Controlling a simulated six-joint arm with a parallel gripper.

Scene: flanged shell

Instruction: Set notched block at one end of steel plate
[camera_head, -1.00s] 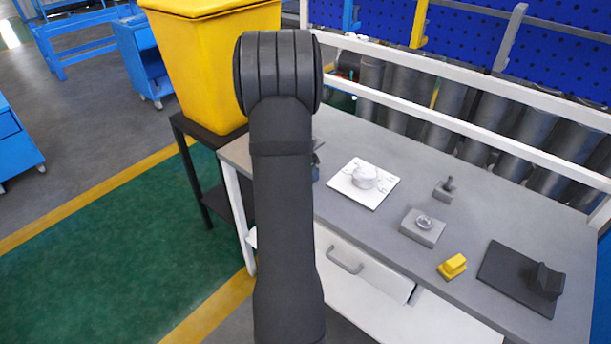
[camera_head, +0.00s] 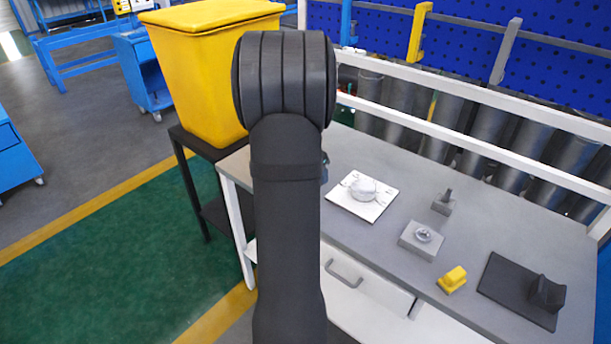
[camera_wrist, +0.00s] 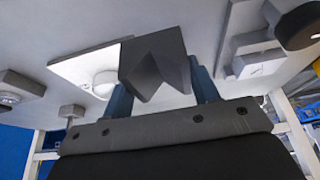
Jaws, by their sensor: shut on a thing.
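A dark grey notched block (camera_wrist: 152,68) with a V-shaped cut is between the two blue fingers of my gripper (camera_wrist: 160,88) in the wrist view. My gripper is shut on it, and it appears held above the table. In the head view my arm hides the gripper and this block. The dark steel plate (camera_head: 507,284) lies flat at the right end of the table. Another dark notched block (camera_head: 547,293) stands on the plate's right end. The plate's left part is bare. I cannot make out the plate in the wrist view.
A white plate with a round white shell (camera_head: 364,189) lies mid-table. A grey block with a ring (camera_head: 421,239), a small grey block with a peg (camera_head: 443,203) and a yellow block (camera_head: 452,280) stand between it and the steel plate. A white rail (camera_head: 470,120) runs behind.

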